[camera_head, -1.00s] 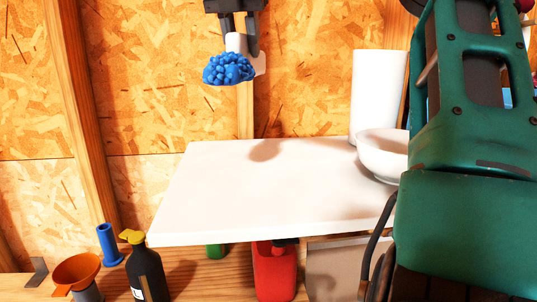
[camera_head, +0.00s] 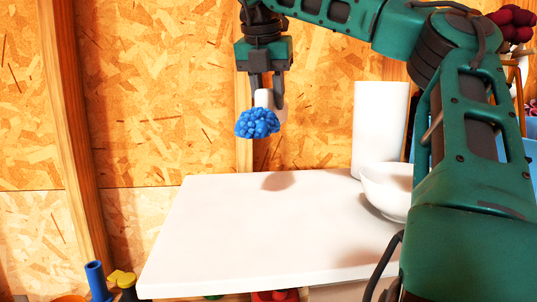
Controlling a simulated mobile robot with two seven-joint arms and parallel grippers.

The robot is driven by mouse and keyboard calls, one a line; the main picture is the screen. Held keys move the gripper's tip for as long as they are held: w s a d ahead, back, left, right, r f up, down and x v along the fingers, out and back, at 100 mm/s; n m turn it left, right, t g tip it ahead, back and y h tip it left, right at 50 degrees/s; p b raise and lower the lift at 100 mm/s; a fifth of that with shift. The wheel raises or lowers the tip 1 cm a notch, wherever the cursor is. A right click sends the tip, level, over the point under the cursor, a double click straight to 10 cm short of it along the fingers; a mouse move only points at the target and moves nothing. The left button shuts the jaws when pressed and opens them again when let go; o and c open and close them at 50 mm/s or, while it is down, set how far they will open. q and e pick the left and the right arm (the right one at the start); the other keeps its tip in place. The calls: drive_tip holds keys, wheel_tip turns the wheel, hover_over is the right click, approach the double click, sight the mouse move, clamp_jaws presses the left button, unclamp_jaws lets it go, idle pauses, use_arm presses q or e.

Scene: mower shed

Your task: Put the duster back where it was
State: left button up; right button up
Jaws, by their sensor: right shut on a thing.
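The duster has a blue, knobbly head (camera_head: 257,124) and a white handle (camera_head: 263,98). My right gripper (camera_head: 266,90) is shut on the handle, with the blue head hanging below the fingers. It holds the duster in the air, in front of the wooden wall and above the back part of the white table (camera_head: 250,225). A shadow falls on the table top below it. My right arm comes in from the right. My left gripper is not in view.
A white cylinder (camera_head: 380,130) stands at the table's back right, with a white bowl (camera_head: 388,190) beside it. A blue tube (camera_head: 97,280) and a yellow-topped bottle (camera_head: 122,280) are low at the left. The table's middle and left are bare.

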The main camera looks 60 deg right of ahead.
sight(262, 109)
wheel_tip(262, 109, down, 11)
drive_tip(key=shift+f, duration=0.15)
idle(0.4)
drive_tip(key=shift+f, duration=0.2)
drive_tip(key=o, duration=0.9)
drive_tip(key=shift+r, duration=0.15)
drive_tip(key=shift+r, duration=0.25)
drive_tip(key=v, duration=1.1)
drive_tip(key=shift+a+r, duration=0.15)
drive_tip(key=shift+r, duration=0.15)
